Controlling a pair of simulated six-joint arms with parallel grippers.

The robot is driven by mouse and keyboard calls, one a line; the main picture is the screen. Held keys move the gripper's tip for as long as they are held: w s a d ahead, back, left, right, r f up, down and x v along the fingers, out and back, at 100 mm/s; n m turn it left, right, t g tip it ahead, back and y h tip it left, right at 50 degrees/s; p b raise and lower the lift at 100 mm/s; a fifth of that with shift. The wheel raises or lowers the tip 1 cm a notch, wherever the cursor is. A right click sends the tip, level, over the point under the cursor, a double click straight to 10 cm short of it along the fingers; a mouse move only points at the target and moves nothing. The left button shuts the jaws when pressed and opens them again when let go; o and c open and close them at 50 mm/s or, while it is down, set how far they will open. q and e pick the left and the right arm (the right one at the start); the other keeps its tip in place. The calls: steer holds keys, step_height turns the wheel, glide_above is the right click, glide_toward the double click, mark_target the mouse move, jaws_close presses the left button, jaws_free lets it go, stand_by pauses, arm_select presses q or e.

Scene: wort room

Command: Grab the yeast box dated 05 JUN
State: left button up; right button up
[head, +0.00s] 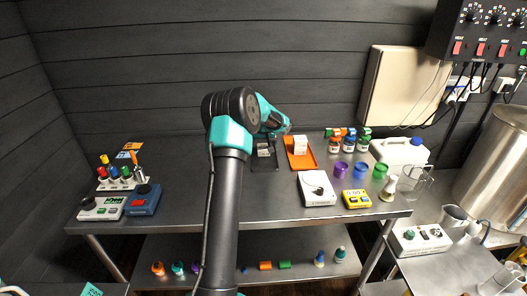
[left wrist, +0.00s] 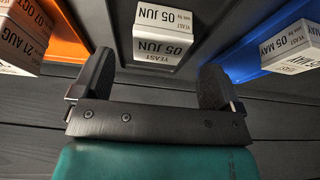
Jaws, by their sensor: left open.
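The white yeast box marked 05 JUN (left wrist: 162,32) sits in a dark tray (left wrist: 122,20) in the left wrist view. In the head view the dark tray (head: 272,164) stands on the steel table, with the box partly behind my arm. My left gripper (left wrist: 155,72) is open and empty. Its two fingers lie to either side of the box's near end in the left wrist view, and I cannot tell the gap in depth. In the head view the left gripper (head: 287,128) is small, near the back of the table above the trays. My right gripper is out of view.
An orange tray (left wrist: 62,40) with a box reading 21 AUG (left wrist: 22,40) flanks the dark tray. On the other side is a blue tray (left wrist: 242,68) with a 05 MAY box (left wrist: 292,45). A white device (head: 317,188) and purple cup (head: 340,170) stand farther right.

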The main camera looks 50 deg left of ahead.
mark_target(264, 147)
arm_select(q)
steer(key=shift+x, duration=2.6)
steer(key=shift+r, duration=0.1)
steer(key=c, duration=1)
steer(key=shift+a+r, duration=0.1)
steer(key=shift+r, duration=1.6)
steer(key=s+d, duration=0.3)
steer(key=d, duration=0.1)
steer(key=s+d+r, duration=0.1)
steer(key=s+d, duration=0.2)
steer(key=d, duration=0.1)
steer(key=s+d, duration=0.3)
steer(key=d, duration=0.2)
steer(key=shift+d+r, duration=0.1)
steer(key=shift+r, duration=0.2)
